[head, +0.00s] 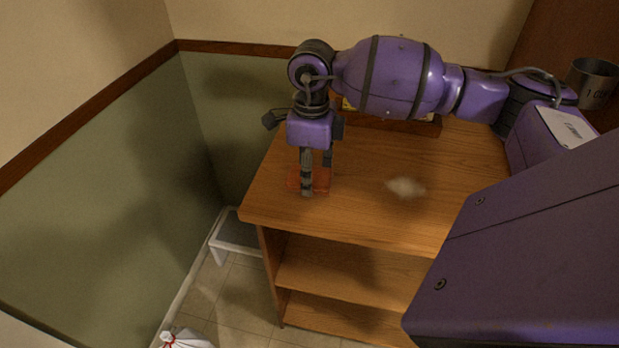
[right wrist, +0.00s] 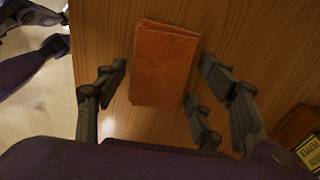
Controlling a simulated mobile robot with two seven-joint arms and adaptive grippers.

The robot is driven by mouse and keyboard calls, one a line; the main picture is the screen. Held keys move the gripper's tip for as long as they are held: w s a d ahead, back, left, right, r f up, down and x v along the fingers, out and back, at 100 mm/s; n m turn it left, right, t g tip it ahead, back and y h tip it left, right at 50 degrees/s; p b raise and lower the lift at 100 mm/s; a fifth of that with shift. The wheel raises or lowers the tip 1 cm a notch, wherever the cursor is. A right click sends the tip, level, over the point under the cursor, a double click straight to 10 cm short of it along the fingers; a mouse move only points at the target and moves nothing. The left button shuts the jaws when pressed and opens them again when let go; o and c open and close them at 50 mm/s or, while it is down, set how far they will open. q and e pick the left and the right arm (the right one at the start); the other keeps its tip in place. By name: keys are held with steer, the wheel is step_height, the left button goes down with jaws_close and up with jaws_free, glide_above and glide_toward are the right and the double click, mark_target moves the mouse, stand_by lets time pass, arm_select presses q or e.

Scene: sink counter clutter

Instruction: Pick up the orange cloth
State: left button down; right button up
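The orange cloth (head: 322,180) lies flat near the left front corner of the wooden counter top. It appears as a folded rectangle in the right wrist view (right wrist: 165,65). My right gripper (head: 316,180) points down over the cloth. In the right wrist view, its dark fingers (right wrist: 163,78) are spread apart, with the cloth between them and no grip on it. In the head view, the fingers partly cover the cloth. My left gripper is not in the head view; purple and dark parts of mine at the upper left of the right wrist view are unclear.
The wooden counter (head: 360,220) has open shelves below. A metal cup (head: 592,82) stands at the right. A dark box with a yellow label (right wrist: 309,150) is at the back, partly behind my arm. A pale patch (head: 405,187) shows right of the cloth. A white bag (head: 187,340) lies on the floor.

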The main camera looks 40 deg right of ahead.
steer(key=c, duration=0.7)
step_height(320, 180, up, 10)
steer(key=shift+r+b, duration=0.1)
steer(key=shift+b, duration=0.25)
